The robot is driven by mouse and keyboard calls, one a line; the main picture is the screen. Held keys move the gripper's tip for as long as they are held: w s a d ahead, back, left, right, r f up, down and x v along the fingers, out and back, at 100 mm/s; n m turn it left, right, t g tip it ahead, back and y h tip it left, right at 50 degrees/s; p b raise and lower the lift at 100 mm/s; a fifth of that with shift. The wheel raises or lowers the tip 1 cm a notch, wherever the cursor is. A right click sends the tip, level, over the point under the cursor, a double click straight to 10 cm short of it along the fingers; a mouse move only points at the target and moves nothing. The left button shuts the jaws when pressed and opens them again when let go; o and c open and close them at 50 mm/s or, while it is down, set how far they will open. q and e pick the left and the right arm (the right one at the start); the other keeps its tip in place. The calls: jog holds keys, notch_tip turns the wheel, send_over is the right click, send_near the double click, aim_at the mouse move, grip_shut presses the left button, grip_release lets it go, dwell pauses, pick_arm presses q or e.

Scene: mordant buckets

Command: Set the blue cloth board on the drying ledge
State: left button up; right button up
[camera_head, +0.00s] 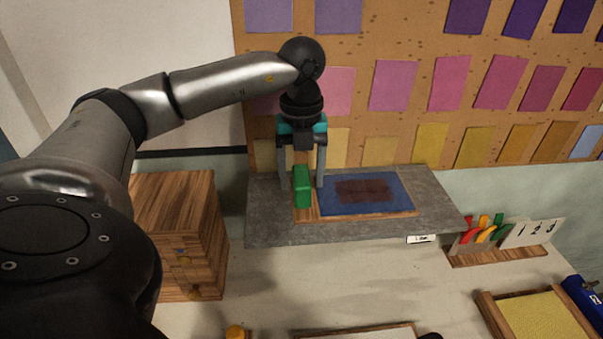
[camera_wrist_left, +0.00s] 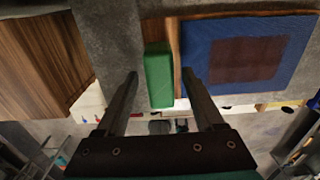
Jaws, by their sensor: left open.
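The blue cloth board (camera_head: 342,205) lies flat on the grey drying ledge (camera_head: 262,222). It has a blue cloth with a dark reddish rectangle on a wooden base, and a green block-like handle (camera_head: 301,186) at its left end. My left gripper (camera_head: 301,178) is open, with one finger on each side of the handle. In the left wrist view the blue board (camera_wrist_left: 198,80) lies to the right and the green handle (camera_wrist_left: 158,75) shows between the fingers; no grip on it is visible. My right gripper is not in view.
A wooden drawer box (camera_head: 178,215) stands left of the ledge. A small rack with numbered cards and coloured pieces (camera_head: 500,255) is at the right. A yellow cloth board (camera_head: 540,318) lies at the lower right. Colour swatches cover the wall panel (camera_head: 400,60) behind.

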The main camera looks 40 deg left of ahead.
pick_arm(q)
notch_tip(320, 180, up, 12)
jog(key=p, duration=0.1)
jog(key=shift+f+p, duration=0.15)
jog(key=shift+p, duration=0.25)
jog(key=shift+f, duration=0.1)
